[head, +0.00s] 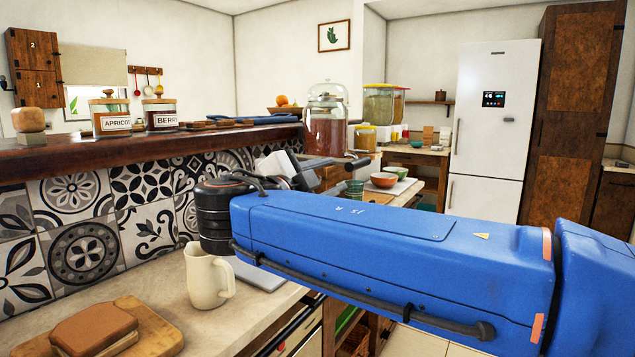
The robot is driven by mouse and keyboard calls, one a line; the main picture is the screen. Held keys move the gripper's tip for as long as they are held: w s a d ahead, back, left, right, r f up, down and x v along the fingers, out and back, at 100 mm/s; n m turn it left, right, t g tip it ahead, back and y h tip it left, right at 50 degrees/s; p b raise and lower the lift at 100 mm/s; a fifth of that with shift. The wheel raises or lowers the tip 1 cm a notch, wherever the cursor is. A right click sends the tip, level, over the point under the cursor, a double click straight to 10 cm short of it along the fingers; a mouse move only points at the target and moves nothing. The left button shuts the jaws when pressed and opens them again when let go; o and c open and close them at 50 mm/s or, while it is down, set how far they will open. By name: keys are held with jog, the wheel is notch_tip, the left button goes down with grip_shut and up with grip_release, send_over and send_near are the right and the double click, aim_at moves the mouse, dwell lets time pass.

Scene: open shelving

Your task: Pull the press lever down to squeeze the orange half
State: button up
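I cannot make out the press, its lever or the orange half in the head view. My blue arm reaches across the lower right toward the left and blocks part of the counter. Beyond its black wrist joint, dark grey angular parts (310,167) show in front of the wooden drawers. I cannot tell whether these are my gripper or part of a device. No fingertips show clearly, so neither their opening nor any hold can be seen.
A cream jug (209,281) stands close to my wrist on the near counter. A bread loaf (95,329) lies on a board at lower left. The raised wooden ledge (75,156) carries jars. A glass dispenser (327,122) and bowls (384,180) stand beyond my arm.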

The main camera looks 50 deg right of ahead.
jog(key=shift+s+a, duration=0.15)
jog(key=shift+a, duration=1.9)
